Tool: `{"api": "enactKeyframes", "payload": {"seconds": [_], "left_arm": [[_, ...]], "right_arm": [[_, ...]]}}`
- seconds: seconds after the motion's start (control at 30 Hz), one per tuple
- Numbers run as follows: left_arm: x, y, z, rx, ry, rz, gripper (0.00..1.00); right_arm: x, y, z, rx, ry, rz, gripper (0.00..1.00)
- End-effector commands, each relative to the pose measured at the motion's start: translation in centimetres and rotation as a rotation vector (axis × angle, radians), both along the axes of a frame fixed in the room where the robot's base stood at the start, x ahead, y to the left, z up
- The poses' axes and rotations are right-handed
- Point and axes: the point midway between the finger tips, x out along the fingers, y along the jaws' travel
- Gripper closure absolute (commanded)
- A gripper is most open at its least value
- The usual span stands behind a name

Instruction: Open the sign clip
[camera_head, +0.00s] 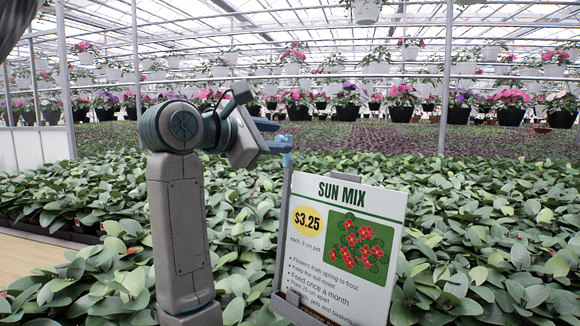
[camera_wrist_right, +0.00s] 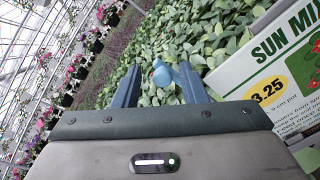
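The SUN MIX sign (camera_head: 345,250) stands tilted among the plants at the front, fixed beside a grey post (camera_head: 284,220). A small light-blue clip (camera_head: 281,146) sits at the top of the post. My right gripper (camera_head: 270,135) is at the clip, reaching in from the left. In the right wrist view, its two blue fingers (camera_wrist_right: 160,86) are apart, and the rounded blue clip (camera_wrist_right: 161,73) shows between their tips. A gap shows on the clip's left; I cannot tell whether the right finger touches it. My left gripper is not in view.
Dense green plants (camera_head: 480,230) fill the beds around the sign. Rows of potted flowers (camera_head: 400,100) stand and hang farther back. A pale tan surface (camera_head: 30,262) lies at the left edge. The space above the clip is open.

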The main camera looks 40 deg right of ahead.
Motion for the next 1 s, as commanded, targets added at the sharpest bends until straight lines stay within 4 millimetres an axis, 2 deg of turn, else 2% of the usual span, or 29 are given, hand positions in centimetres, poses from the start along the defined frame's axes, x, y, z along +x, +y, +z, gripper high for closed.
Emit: {"api": "enactKeyframes", "payload": {"seconds": [0.3, 0.5, 1.0], "left_arm": [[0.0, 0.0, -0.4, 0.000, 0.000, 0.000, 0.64], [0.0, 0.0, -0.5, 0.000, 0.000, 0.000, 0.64], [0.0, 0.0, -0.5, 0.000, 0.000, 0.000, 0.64]], "right_arm": [[-0.7, 3.9, 0.5, 0.001, 0.000, 0.003, 0.62], [-1.0, 5.6, 0.8, 0.001, 0.000, 0.002, 0.62], [-1.1, 5.7, 0.8, 0.000, 0.000, 0.000, 0.62]]}}
